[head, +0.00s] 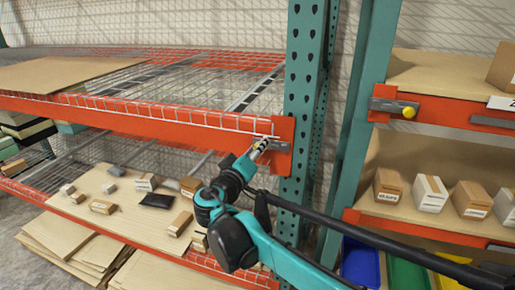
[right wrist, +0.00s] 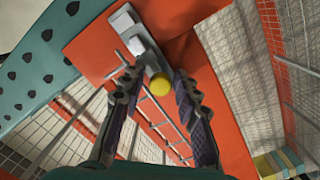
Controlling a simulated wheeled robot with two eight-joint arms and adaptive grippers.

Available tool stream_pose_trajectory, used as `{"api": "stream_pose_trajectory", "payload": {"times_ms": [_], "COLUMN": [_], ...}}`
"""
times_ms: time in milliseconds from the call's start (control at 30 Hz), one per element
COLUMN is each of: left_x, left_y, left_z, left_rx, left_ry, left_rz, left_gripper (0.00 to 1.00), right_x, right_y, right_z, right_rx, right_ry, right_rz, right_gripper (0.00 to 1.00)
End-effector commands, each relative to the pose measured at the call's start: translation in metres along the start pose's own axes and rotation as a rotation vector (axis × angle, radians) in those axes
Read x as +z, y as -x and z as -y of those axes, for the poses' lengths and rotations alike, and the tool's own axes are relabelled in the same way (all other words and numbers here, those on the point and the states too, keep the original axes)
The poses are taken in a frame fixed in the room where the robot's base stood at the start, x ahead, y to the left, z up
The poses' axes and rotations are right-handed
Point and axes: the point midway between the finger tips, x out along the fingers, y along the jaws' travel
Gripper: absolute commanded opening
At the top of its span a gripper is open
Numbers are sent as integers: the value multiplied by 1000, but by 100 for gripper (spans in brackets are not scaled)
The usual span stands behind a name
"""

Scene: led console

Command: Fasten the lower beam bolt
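The yellow bolt head (right wrist: 159,84) shows in the right wrist view, at the lower end of a grey metal bracket (right wrist: 128,22) on an orange beam-end plate (right wrist: 92,45). My right gripper (right wrist: 155,78) is open, with one dark finger on each side of the bolt head. Gaps show between the fingers and the bolt head, so it does not look gripped. In the head view my right gripper (head: 262,147) is at the right end of the orange beam (head: 140,122), by the grey bracket (head: 281,146) next to the teal upright (head: 301,90). My left gripper is not in view.
A lower orange beam (head: 215,265) and a shelf with several small boxes (head: 145,183) lie below. At right, another rack has a yellow bolt (head: 409,112) on its bracket, cartons (head: 430,190), and blue (head: 360,262) and green (head: 407,273) bins. Wire mesh backs the shelves.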

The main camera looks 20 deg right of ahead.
Motion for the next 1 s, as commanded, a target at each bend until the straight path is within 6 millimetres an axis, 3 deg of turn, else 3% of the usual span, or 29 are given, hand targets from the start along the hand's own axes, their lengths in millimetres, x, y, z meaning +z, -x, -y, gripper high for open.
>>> {"api": "stream_pose_trajectory", "payload": {"times_ms": [300,567,600,1000], "left_x": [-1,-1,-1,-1], "left_y": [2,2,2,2], "left_z": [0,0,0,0], "left_rx": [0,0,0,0], "left_ry": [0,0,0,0], "left_rz": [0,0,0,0], "left_gripper": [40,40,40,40], "right_x": [20,22,22,21], "right_y": [-2,-2,-2,4], "right_z": [-19,-21,-21,-20], "right_rx": [0,0,0,-2], "right_ry": [-7,-9,-9,-5], "right_rz": [3,4,5,1], "right_gripper": [0,0,39,40]}}
